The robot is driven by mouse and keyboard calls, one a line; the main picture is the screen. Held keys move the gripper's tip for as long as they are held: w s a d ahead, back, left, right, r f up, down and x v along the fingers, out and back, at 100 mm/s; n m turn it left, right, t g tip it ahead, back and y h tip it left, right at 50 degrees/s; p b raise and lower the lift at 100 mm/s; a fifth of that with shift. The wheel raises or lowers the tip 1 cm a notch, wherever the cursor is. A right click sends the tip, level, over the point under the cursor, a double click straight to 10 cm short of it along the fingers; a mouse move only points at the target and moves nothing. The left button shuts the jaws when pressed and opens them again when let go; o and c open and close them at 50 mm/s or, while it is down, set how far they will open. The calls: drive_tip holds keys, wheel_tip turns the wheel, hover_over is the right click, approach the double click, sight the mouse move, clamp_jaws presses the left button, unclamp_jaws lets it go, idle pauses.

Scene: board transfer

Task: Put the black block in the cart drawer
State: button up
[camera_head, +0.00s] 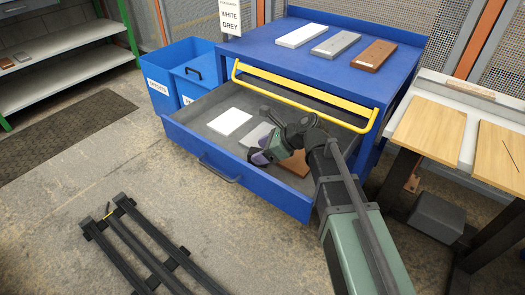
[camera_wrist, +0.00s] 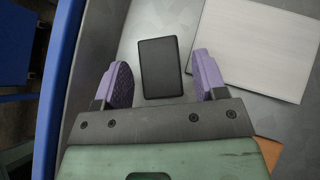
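The cart drawer (camera_head: 240,176) is pulled open. My gripper (camera_head: 262,156) is inside it, low over the drawer floor near the front wall. In the wrist view the black block (camera_wrist: 161,68) lies flat on the grey drawer floor. It sits between my gripper's two purple fingers, with a visible gap on each side. The fingers are spread and do not grip it. The block cannot be made out in the head view, where my gripper and arm cover that area.
White (camera_head: 229,121), grey (camera_head: 256,136) and brown (camera_head: 296,163) boards lie in the drawer; a pale board (camera_wrist: 258,47) is close right of the block in the wrist view. A yellow handle bar (camera_head: 300,96) crosses above the drawer. Blue bins (camera_head: 160,88) stand left.

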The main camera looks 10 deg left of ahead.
drive_tip(key=shift+r+p, duration=0.4)
drive_tip(key=p+v, duration=0.7)
drive_tip(key=v, duration=0.4)
drive_tip(key=shift+d, duration=0.4)
